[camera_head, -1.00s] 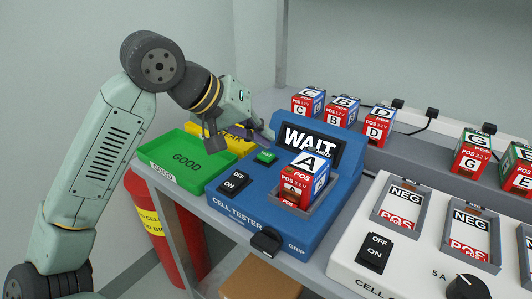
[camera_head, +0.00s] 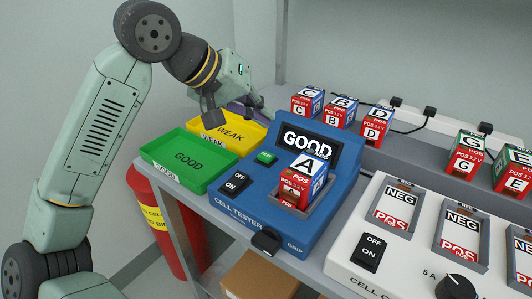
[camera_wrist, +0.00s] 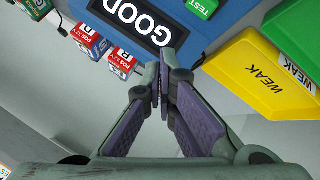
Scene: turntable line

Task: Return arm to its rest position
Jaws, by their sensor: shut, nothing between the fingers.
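My gripper (camera_wrist: 160,88) is shut and empty in the wrist view, its fingertips together over the edge of the tester's display. In the head view my gripper (camera_head: 256,108) is behind the green button, between the yellow tray and the blue cell tester (camera_head: 228,208). The tester display (camera_head: 306,143) reads GOOD. Cell A (camera_head: 303,178) sits in the tester's slot, apart from my gripper. The green GOOD tray (camera_head: 190,160) and the yellow WEAK tray (camera_head: 232,130) are at the left and look empty.
Cells C (camera_head: 307,103), B (camera_head: 340,112) and D (camera_head: 377,127) stand on the back ledge. Cells G (camera_head: 468,152) and E (camera_head: 513,171) are farther right. A white charger (camera_head: 340,250) with empty slots fills the right front. A red bin (camera_head: 160,225) stands below the bench's left end.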

